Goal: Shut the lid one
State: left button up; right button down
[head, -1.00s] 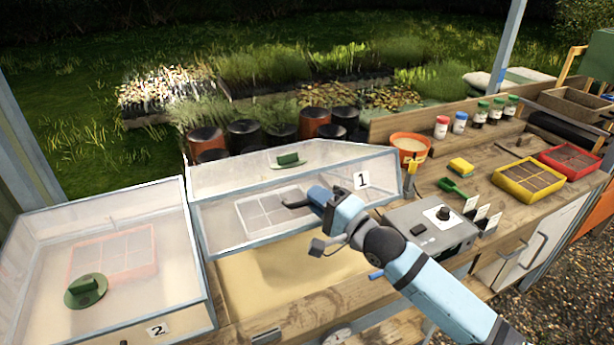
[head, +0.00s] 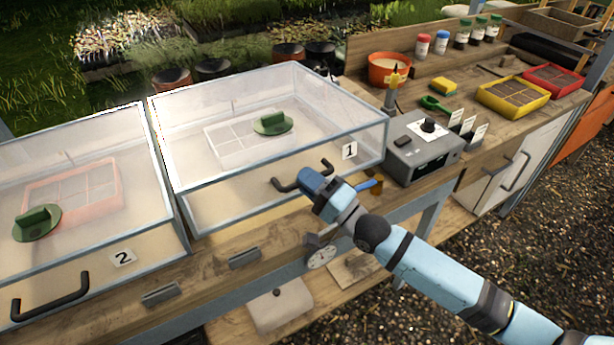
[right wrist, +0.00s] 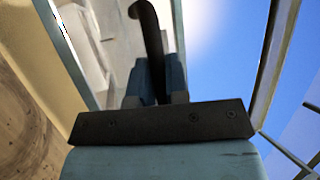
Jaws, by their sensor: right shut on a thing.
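Lid one (head: 349,151), a clear lid with pale blue frame edges and a "1" label, lies lowered over the right-hand bin. I cannot tell whether its lower front edge rests fully on the bin rim. Its dark bar handle (head: 290,187) is on the front face. In the right wrist view the dark handle (right wrist: 149,30) stands between the two fingers of the gripper (right wrist: 156,82). My left gripper is not in view.
Lid two (head: 122,258), with its own handle (head: 50,298), lies down at the left. A grey control box (head: 424,153) stands close right of lid one. An orange pot (head: 390,70) and a yellow tray (head: 513,97) are farther back. Open ground lies front right.

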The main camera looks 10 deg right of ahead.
jog(key=c, duration=1.4)
grip_release()
jog(key=shift+f, duration=0.1)
jog(key=v, duration=1.3)
jog(key=shift+s+d+f+b, duration=0.15)
jog(key=shift+s+d+b, duration=0.1)
jog(key=shift+b, duration=0.1)
